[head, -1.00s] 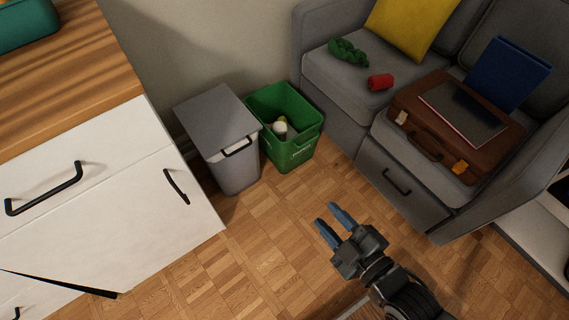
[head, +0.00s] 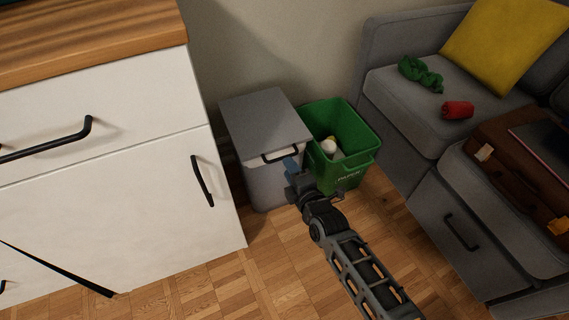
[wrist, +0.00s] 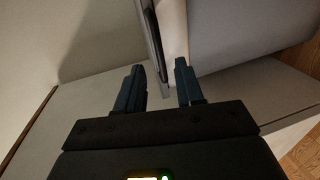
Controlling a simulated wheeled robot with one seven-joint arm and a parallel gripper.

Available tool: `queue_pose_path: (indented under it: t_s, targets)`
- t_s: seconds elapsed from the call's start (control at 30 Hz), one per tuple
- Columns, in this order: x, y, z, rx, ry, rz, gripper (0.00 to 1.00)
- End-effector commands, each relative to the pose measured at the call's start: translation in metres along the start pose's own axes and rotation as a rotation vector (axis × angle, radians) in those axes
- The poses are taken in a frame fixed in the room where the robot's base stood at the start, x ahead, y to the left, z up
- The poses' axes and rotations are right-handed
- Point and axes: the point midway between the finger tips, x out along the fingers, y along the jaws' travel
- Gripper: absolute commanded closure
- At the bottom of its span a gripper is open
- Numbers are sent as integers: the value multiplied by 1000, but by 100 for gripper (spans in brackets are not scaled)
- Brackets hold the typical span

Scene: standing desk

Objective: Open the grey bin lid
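The grey bin (head: 262,175) stands between the white cabinet and the green bin, its flat grey lid (head: 262,118) down on top. A black handle (head: 281,155) sits at the lid's front edge. My gripper (head: 291,166) is just in front of this handle in the head view and hides part of the bin's front. In the wrist view my gripper (wrist: 160,86) is open, its two blue-grey fingers apart with nothing held. The dark handle (wrist: 151,36) shows ahead of the fingertips there, beside a pale strip. I cannot tell whether a finger touches it.
A green bin (head: 365,165) with light-coloured items inside stands close on the right, partly behind my arm. The white cabinet (head: 120,210) with black handles is on the left. A grey sofa (head: 415,175) is on the right. Parquet floor (head: 240,285) is clear in front.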

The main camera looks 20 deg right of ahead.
Motion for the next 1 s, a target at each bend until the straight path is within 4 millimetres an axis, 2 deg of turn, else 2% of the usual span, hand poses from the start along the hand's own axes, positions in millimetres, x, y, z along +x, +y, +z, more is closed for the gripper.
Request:
queue_pose_path:
  t_s: [0.1, 0.3, 0.67, 1.0]
  targets:
    - [21, -2, 0, 1, 0, 2, 63]
    - [43, -1, 0, 1, 1, 2, 63]
    - [48, 0, 0, 2, 0, 0, 63]
    - [48, 0, 0, 2, 0, 0, 94]
